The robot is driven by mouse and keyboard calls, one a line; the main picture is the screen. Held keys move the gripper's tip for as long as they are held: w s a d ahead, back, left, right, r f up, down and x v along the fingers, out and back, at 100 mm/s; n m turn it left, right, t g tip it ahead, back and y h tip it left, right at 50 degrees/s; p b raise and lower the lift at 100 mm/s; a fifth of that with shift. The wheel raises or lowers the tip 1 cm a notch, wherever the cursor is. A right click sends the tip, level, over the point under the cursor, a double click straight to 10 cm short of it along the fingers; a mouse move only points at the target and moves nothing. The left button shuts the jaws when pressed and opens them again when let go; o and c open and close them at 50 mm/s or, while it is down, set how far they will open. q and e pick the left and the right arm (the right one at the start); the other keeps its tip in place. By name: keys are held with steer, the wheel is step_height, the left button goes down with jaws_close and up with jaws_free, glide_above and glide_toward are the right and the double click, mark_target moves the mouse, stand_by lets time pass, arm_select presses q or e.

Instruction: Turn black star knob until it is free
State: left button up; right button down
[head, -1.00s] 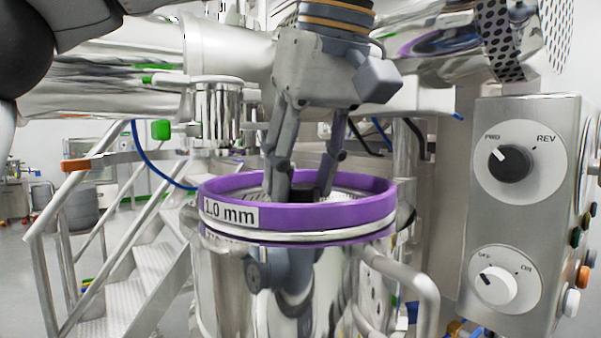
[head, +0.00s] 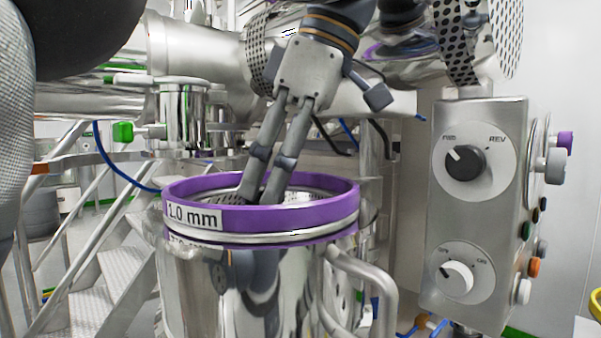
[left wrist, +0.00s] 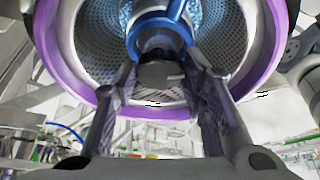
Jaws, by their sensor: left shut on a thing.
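My left gripper (head: 258,192) reaches down from above into the purple-rimmed screen housing (head: 290,213) marked "1.0 mm". In the left wrist view its two fingers (left wrist: 160,72) stand on either side of a dark knob (left wrist: 158,76), which I take to be the black star knob, and are shut on it. The knob sits in front of a blue and metal hub (left wrist: 158,32) at the middle of the perforated screen (left wrist: 95,45). In the head view the knob is hidden by the fingers and the rim. My right gripper is not in view.
A control box (head: 480,220) with a black FWD/REV dial (head: 465,162) and a white dial (head: 456,277) stands at the right. A bent metal handle (head: 372,272) sticks out from the housing. Steel pipework is close behind, and metal stairs (head: 110,275) are at the left.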

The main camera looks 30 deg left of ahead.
arm_select(q)
steer(key=shift+n, duration=0.5)
steer(key=o, duration=1.2)
steer(key=shift+c, duration=0.2)
